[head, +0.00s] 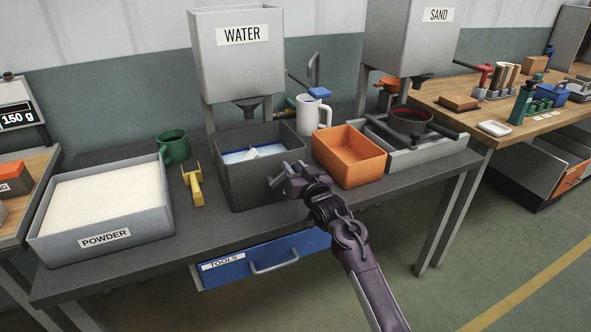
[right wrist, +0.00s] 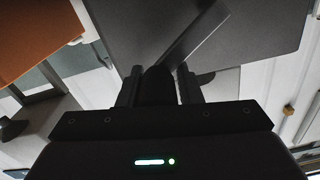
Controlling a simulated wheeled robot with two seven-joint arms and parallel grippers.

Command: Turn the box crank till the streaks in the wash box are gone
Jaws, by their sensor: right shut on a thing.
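The dark grey wash box (head: 240,186) stands on the bench under the water hopper. Inside it I see blue liquid with pale areas (head: 236,156) and a whitish piece (head: 254,153) sticking up. Whether the pale areas are streaks is too small to tell. My right gripper (head: 287,181) is at the box's right front side, shut on the dark crank knob (right wrist: 158,86). The grey crank arm (right wrist: 192,45) runs up and to the right from the knob in the right wrist view. In the head view the gripper mostly hides the crank. My left gripper is out of view.
An orange bin (head: 349,168) stands close to the right of the box; a white jug (head: 308,116) is behind. The water hopper (head: 236,75) hangs above. A blue tools drawer (head: 262,262) is below.

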